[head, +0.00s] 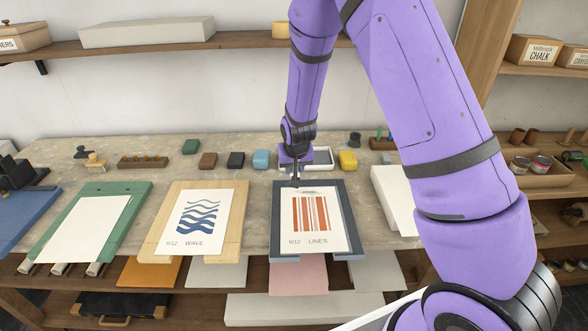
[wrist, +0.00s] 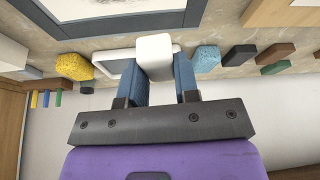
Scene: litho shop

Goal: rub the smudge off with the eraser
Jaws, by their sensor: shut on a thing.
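My gripper (wrist: 158,80) is shut on a white eraser (wrist: 154,48), which sits between the blue fingers in the wrist view. In the head view my gripper (head: 296,180) is at the top left edge of the LINES print (head: 318,244), and the eraser is not clearly visible there. The print is a white sheet with red-orange vertical stripes on a dark grey-blue board (head: 277,215). A faint grey smudge (head: 316,193) shows near the sheet's top edge. I cannot tell whether the eraser touches the sheet.
A shallow tray (head: 325,158) stands behind the print. Yellow (head: 348,160) and light blue (head: 261,159) sponges and several dark blocks line the bench's back. The WAVE print (head: 198,222) lies left; a white stack (head: 393,200) lies right. A shelf (head: 180,45) runs above.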

